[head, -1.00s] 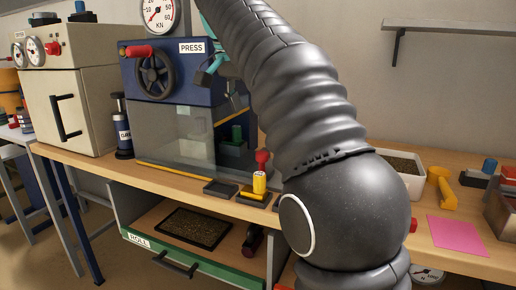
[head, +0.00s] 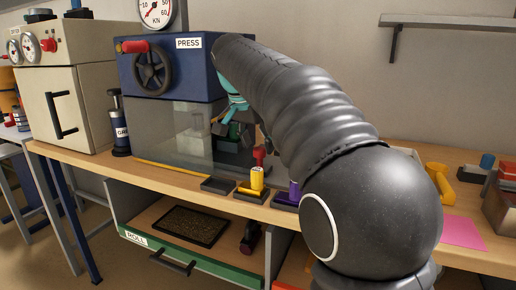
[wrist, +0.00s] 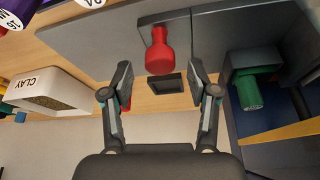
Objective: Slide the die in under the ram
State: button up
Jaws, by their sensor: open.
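The blue press (head: 165,75) stands on the bench with a clear-fronted chamber. A green-topped dark block (head: 236,132), which looks like the die, shows in the chamber, partly behind my gripper. In the wrist view a green cylinder on a dark block (wrist: 247,93) shows at the right, apart from my fingers. My gripper (head: 228,125) is at the right of the chamber, open and empty. In the wrist view a red rounded knob (wrist: 160,52) lies ahead, between the lines of my open fingers (wrist: 160,75). I cannot tell whether they touch it. The ram is not clearly visible.
A clay box (wrist: 50,92) shows in the wrist view. A pink sheet (head: 463,232) lies at the right.

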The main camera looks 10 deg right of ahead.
jog(key=shift+w+d+f, duration=0.2)
jog(key=shift+f, duration=0.45)
grip_shut()
